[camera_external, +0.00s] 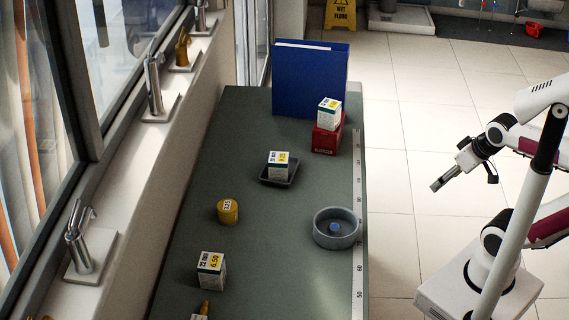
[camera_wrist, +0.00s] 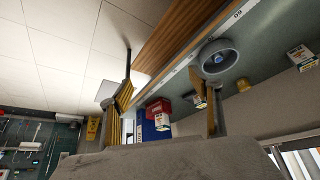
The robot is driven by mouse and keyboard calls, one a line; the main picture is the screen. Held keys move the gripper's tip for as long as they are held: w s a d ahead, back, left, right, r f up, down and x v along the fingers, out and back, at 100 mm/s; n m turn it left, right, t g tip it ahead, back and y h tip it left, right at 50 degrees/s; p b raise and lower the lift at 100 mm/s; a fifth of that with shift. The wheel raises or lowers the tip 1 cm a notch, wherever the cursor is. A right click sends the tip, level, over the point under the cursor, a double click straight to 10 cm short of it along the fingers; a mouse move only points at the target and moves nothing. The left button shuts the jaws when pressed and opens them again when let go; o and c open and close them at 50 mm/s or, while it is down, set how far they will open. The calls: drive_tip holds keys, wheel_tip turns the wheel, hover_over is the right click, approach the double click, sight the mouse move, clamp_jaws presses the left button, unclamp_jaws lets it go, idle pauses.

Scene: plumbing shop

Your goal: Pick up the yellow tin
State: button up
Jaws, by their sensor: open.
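The yellow tin (camera_external: 228,211) stands upright on the green-grey bench, left of the middle, with a small white label on its side. My gripper (camera_external: 437,186) is off the bench's right side, above the floor, far from the tin. In the wrist view my gripper (camera_wrist: 168,110) shows two fingers spread wide apart with nothing between them.
A round grey dish (camera_external: 318,229) with a blue thing inside sits right of the tin. A dark tray (camera_external: 265,181) holds a white box. A red box (camera_external: 326,139) bears another white box, before a blue binder (camera_external: 309,80). A white box (camera_external: 211,270) stands nearer. Taps line the left ledge.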

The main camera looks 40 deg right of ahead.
drive_tip(key=w+a+r+n+t, duration=0.1)
drive_tip(key=w+a, duration=0.1)
drive_tip(key=w, duration=0.7)
drive_tip(key=w+a+r+n+t, duration=0.1)
drive_tip(key=w+a, duration=0.1)
drive_tip(key=w, duration=0.7)
drive_tip(key=w+a+t+y, duration=0.1)
drive_tip(key=w+a, duration=0.4)
drive_tip(key=w, duration=0.4)
drive_tip(key=n+t+y, duration=0.2)
drive_tip(key=n+y, duration=0.3)
drive_tip(key=y, duration=0.1)
hover_over(236, 209)
drive_tip(key=s+d, duration=0.1)
drive_tip(key=d, duration=0.7)
wheel_tip(236, 209, down, 17)
drive_tip(key=shift+y, duration=0.6)
drive_tip(key=a+f, duration=0.1)
drive_tip(key=s+a+f, duration=0.1)
drive_tip(key=a, duration=0.1)
drive_tip(key=s+a+f, duration=0.1)
drive_tip(key=a, duration=0.1)
drive_tip(key=shift+s+a+f, duration=0.1)
drive_tip(key=shift+a, duration=0.15)
drive_tip(key=shift+f, duration=0.1)
drive_tip(key=shift+x, duration=1.25)
